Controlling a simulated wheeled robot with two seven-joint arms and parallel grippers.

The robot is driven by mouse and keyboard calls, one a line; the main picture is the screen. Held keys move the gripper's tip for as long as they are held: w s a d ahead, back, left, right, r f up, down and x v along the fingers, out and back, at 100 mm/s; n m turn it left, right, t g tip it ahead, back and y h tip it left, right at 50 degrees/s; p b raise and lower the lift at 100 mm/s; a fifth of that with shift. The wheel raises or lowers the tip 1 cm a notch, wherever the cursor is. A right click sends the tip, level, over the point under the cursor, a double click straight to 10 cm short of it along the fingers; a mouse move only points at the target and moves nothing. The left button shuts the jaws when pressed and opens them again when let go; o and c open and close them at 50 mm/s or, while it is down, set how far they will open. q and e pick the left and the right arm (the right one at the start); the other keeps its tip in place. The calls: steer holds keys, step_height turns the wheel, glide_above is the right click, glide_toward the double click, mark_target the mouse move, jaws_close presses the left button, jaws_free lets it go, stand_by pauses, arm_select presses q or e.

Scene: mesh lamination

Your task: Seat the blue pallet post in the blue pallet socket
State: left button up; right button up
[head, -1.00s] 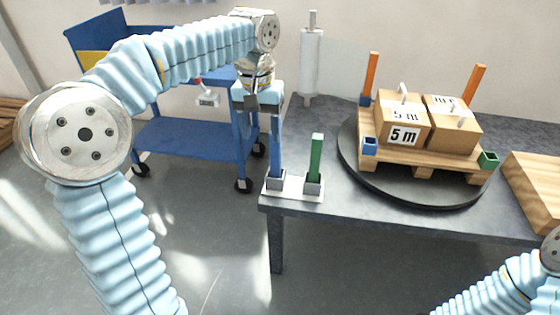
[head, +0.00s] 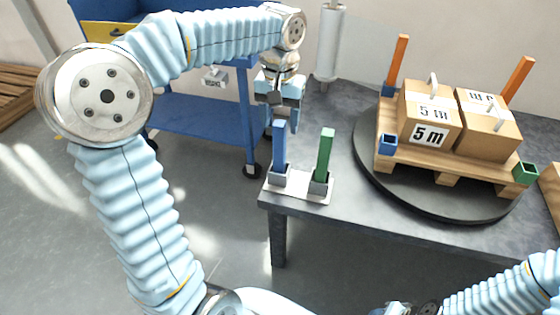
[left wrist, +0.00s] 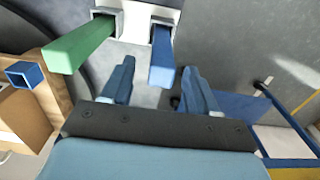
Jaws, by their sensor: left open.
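The blue pallet post (head: 280,147) stands upright in a grey holder on the white base plate (head: 312,192) at the table's left corner. In the left wrist view the blue post (left wrist: 162,62) stands between my open fingers, which look apart from it. My left gripper (head: 277,120) is above and just behind the post's top in the head view, fingers pointing down; it also shows in the left wrist view (left wrist: 158,88). The blue pallet socket (head: 387,144) is on the pallet's near left corner, empty; it also shows in the left wrist view (left wrist: 25,74). My right gripper cannot be seen.
A green post (head: 325,152) stands close beside the blue one. The pallet (head: 450,166) sits on a black turntable (head: 400,192) with two cartons (head: 430,115), orange posts (head: 397,62) and a green socket (head: 525,173). A blue cart (head: 200,125) stands left of the table.

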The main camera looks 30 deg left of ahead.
mark_target(279, 137)
arm_select(q)
step_height(279, 137, down, 6)
steer(key=shift+w+a+r+b, duration=0.1)
steer(key=shift+r+b, duration=0.15)
steer(key=shift+b, duration=0.1)
jaws_close()
